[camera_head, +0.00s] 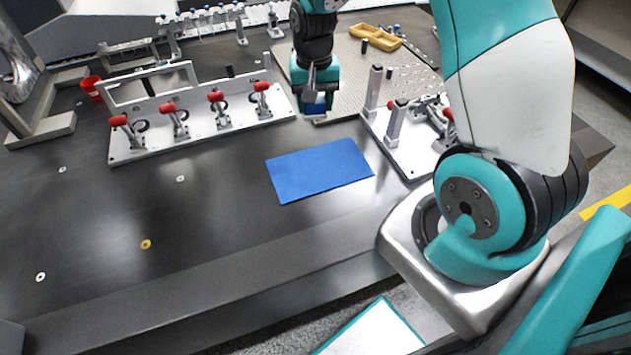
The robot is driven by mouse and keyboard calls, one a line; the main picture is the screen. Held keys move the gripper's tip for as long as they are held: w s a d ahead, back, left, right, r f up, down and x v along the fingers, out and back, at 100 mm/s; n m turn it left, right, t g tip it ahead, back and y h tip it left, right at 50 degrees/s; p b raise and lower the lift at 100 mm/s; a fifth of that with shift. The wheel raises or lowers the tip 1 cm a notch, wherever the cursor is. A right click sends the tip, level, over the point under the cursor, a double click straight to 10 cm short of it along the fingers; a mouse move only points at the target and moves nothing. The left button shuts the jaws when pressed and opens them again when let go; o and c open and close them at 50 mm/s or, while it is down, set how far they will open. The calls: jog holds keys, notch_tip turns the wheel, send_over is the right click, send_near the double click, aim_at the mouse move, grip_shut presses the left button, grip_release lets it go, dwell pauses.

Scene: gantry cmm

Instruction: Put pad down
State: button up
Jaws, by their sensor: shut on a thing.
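My gripper (316,108) points down above the far middle of the dark table, behind a flat blue mat (318,171).
A white fixture plate (200,129) with several red-tipped clamps stands left of my gripper. Another fixture (402,145) with metal posts is to the right. A yellow tray (375,37) lies on the perforated plate (352,80). The front left of the table (110,215) is mostly clear.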

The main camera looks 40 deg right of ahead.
aim_at(320, 168)
jog(key=shift+d+r+m+b, duration=0.15)
jog(key=shift+d+m+b, duration=0.45)
jog(key=shift+d+m, duration=0.15)
jog(key=shift+d+f, duration=0.1)
jog(key=shift+f, duration=0.3)
notch_tip(320, 168, down, 18)
jog(key=shift+f+p, duration=0.25)
jog(key=shift+p, duration=0.25)
jog(key=shift+f, duration=0.15)
jog(key=o, duration=0.8)
